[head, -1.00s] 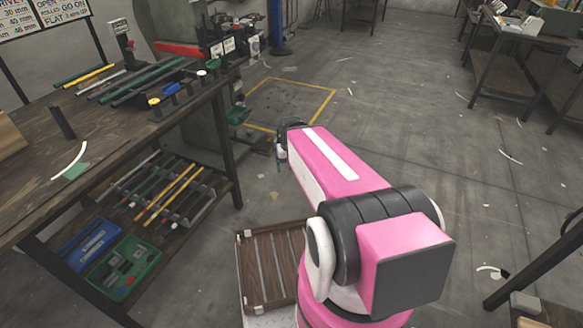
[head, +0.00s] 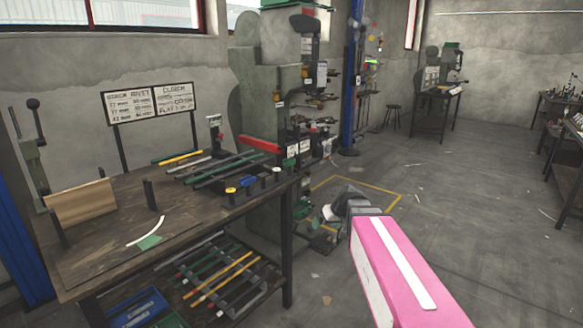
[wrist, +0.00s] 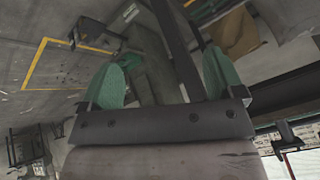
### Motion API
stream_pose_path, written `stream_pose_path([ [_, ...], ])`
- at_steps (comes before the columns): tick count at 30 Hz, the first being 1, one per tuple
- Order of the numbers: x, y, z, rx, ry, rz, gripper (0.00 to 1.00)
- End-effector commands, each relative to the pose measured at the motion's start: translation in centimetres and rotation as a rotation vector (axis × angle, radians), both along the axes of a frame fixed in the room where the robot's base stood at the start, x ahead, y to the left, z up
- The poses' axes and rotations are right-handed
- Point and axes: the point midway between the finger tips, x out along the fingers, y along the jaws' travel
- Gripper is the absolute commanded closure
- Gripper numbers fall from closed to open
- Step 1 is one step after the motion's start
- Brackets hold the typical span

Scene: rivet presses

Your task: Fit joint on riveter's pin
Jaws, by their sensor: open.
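The riveter, a tall grey-green press (head: 265,95), stands behind the right end of the workbench. Its pin is too small to make out. I cannot single out the joint in either view. My gripper (wrist: 165,82) is open in the wrist view, with two green fingertips wide apart and nothing held between them. In the head view my gripper shows small at the end of my pink arm, in front of the press and right of the bench, apart from both.
The wooden workbench (head: 95,250) at left holds several coloured rods (head: 205,165), small capped posts (head: 247,184) and a sign (head: 150,102). A shelf below holds more rods and a blue bin (head: 137,307). Open floor (head: 420,225) lies right of a yellow floor outline (head: 390,196).

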Motion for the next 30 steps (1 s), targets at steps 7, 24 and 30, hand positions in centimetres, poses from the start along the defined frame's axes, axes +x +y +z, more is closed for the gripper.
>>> stream_pose_path([
  [7, 8.8, 4.5, 12.1, 0.163, -0.37, 0.205, 0.13],
  [24, 14.2, 8.4, 21.9, 0.251, -0.684, 0.324, 0.13],
  [30, 15.9, 10.6, 20.8, 0.251, -0.682, 0.323, 0.13],
])
